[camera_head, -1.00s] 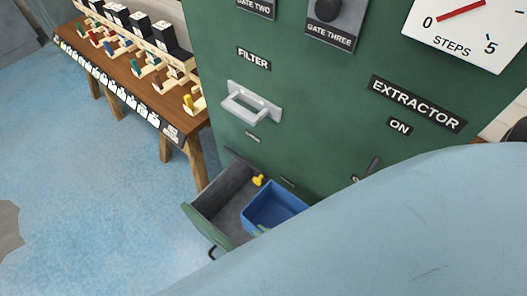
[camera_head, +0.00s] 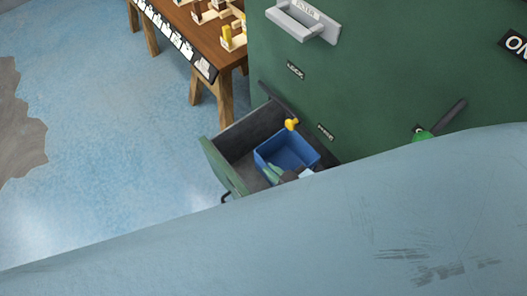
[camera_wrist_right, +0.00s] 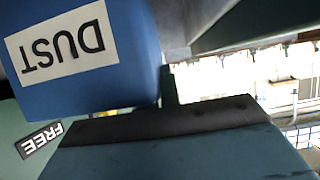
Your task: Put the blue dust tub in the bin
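The blue dust tub (camera_head: 288,148) sits in the open green drawer (camera_head: 225,168) at the foot of the green cabinet. In the right wrist view the tub (camera_wrist_right: 130,75) fills the upper left, its DUST label upside down. My right gripper (camera_head: 284,175) is at the tub's near side, partly hidden by my arm. In the wrist view one dark-padded finger (camera_wrist_right: 165,122) crosses below and close to the tub; the other finger is not clear, and I cannot tell whether they grip it. My left gripper is not in view. I see no bin.
The green cabinet (camera_head: 380,70) has a grey handle (camera_head: 302,18) above the drawer and a dark lever (camera_head: 445,120) to the right. A yellow knob (camera_head: 292,124) is beside the tub. A wooden table (camera_head: 212,40) stands at the upper left. Blue floor (camera_head: 110,130) left of the drawer is clear.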

